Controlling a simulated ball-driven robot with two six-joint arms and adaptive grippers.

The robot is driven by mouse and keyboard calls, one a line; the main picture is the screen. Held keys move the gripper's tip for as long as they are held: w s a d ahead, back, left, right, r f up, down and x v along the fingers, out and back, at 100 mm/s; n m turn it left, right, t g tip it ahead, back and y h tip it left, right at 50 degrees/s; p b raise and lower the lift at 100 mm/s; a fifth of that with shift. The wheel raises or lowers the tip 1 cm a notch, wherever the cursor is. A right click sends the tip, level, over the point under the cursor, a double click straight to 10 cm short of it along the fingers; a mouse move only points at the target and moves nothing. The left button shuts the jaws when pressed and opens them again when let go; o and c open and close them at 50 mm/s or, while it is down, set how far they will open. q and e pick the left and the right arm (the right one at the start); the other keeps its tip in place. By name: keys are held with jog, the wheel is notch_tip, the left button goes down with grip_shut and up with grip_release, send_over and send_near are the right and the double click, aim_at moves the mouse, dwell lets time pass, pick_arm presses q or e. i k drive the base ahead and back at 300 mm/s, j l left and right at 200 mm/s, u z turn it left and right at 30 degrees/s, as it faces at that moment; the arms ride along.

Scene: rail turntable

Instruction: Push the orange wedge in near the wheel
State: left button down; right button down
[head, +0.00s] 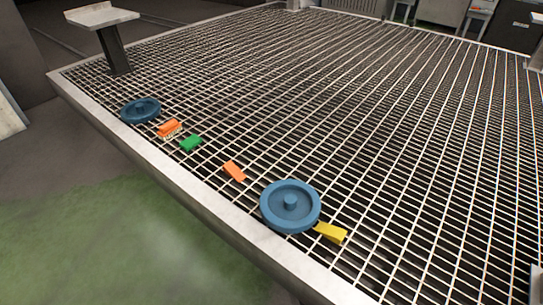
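A plain orange wedge (234,171) lies on the metal grating, a short gap up and left of the large blue wheel (290,206). A yellow wedge (330,233) sits at the lower right of that wheel, touching it or very close. A smaller-looking blue wheel (141,110) lies farther back on the left. Beside it is an orange block with pale bristles (169,128), which looks like a brush. A green block (190,143) lies between the brush and the plain orange wedge. Neither of my grippers shows in the head view.
The grating (350,110) is bordered by a raised pale metal edge (190,192) along the near left side. A metal post with a flat top (102,16) stands at the back left. The grating's middle and right are clear. Green floor lies beyond the edge.

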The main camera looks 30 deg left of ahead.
aim_at(230, 168)
jog(key=j+z, duration=0.4)
jog(key=k+j+z, duration=0.1)
jog(key=j+z, duration=0.25)
jog(key=k+j+z, duration=0.1)
jog(key=j+z, duration=0.3)
jog(key=k+j+z, duration=0.2)
jog(key=j+z, duration=0.15)
